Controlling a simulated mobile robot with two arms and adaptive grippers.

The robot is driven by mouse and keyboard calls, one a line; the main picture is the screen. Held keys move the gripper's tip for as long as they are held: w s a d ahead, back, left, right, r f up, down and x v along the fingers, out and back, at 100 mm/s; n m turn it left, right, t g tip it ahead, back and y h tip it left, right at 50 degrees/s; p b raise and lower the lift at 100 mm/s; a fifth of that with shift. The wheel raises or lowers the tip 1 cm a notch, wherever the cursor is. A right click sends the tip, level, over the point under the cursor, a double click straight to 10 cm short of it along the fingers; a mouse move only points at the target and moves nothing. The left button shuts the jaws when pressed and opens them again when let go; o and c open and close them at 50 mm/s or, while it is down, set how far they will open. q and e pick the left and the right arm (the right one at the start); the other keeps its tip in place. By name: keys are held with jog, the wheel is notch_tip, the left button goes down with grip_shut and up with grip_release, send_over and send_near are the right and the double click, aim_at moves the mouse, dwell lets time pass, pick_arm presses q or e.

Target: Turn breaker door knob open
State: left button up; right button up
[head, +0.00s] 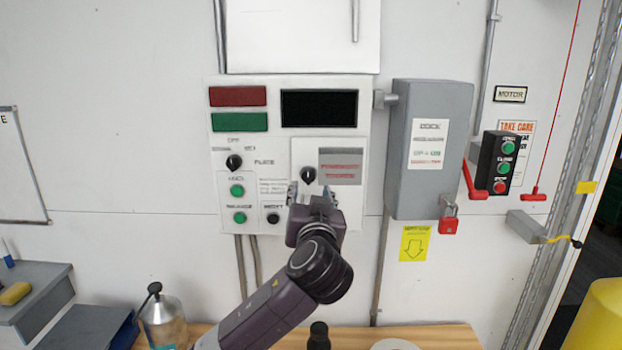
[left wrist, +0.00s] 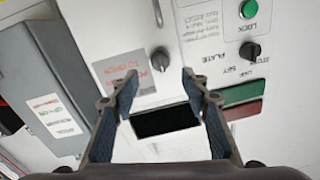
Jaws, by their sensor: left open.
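The breaker door knob (head: 308,175) is a round black knob with a light pointer mark. It sits on a small white door (head: 350,213) in the lower right of the white wall panel. My left gripper (head: 313,192) is just below and in front of the knob in the head view. In the left wrist view, which is turned upside down, the knob (left wrist: 160,59) lies beyond the gap between the two open fingers (left wrist: 159,77). Nothing is between the fingers, and they appear clear of the knob. My right gripper is not in view.
Another black knob (head: 234,162) and green buttons (head: 238,190) are on the panel's left. A grey box (head: 430,150) with a red padlock (head: 449,222) is at right. A wooden bench (head: 430,336) with a metal can (head: 163,320) stands below.

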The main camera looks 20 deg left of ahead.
aim_at(309, 179)
pick_arm(q)
jog(key=p+x, duration=0.3)
jog(key=x, duration=0.3)
jog(key=shift+w+a+r, duration=0.1)
jog(key=shift+w+r, duration=0.1)
jog(key=shift+w, duration=0.1)
jog(key=shift+w+a+f+p, duration=0.15)
jog(key=shift+w+p, duration=0.3)
jog(key=shift+w, duration=0.15)
jog(key=shift+c, duration=0.3)
grip_shut()
